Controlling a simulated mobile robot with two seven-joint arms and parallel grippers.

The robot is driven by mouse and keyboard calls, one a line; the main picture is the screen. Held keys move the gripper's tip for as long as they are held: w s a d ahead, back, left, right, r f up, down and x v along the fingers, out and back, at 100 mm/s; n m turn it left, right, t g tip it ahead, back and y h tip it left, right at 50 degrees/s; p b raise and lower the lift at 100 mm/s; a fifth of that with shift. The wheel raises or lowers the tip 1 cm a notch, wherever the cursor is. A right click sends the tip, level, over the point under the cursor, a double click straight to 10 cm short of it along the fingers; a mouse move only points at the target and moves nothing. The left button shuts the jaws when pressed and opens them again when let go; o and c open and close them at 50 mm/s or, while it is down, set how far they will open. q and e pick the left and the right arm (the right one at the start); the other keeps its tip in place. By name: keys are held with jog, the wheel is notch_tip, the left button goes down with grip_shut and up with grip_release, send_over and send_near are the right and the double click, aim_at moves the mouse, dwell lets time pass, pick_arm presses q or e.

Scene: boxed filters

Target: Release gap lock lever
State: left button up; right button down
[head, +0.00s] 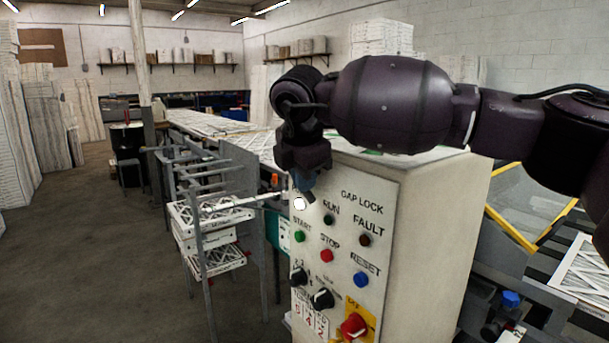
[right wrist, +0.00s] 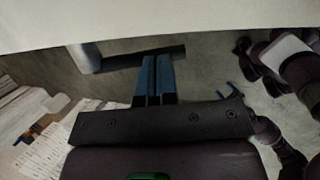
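The control panel (head: 345,240) on the pale cabinet carries the GAP LOCK label at its upper right. Near its upper left edge is a lever with a pale round hub (head: 299,203) and a short dark grip. In the right wrist view, a dark bar (right wrist: 122,61) beside a pale cylinder (right wrist: 86,58) looks like this lever. My right gripper (head: 304,184) points down just above the hub. Its blue fingers (right wrist: 157,78) are together and overlap the bar in view; contact cannot be told. My left gripper (right wrist: 228,91) appears small, fingers apart, away from the panel.
Below the lever are a green START button (head: 299,237), red STOP button (head: 327,256), blue RESET button (head: 361,280), dark knobs and a red switch (head: 353,326). A metal frame with white filters (head: 212,215) stands left. Open floor (head: 90,260) lies further left.

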pick_arm(q)
jog(key=shift+w+r, duration=0.35)
jog(key=shift+w, duration=0.05)
pick_arm(e)
jog(key=shift+w+f, duration=0.1)
jog(key=shift+f, duration=0.6)
pick_arm(q)
jog(key=shift+s, duration=0.1)
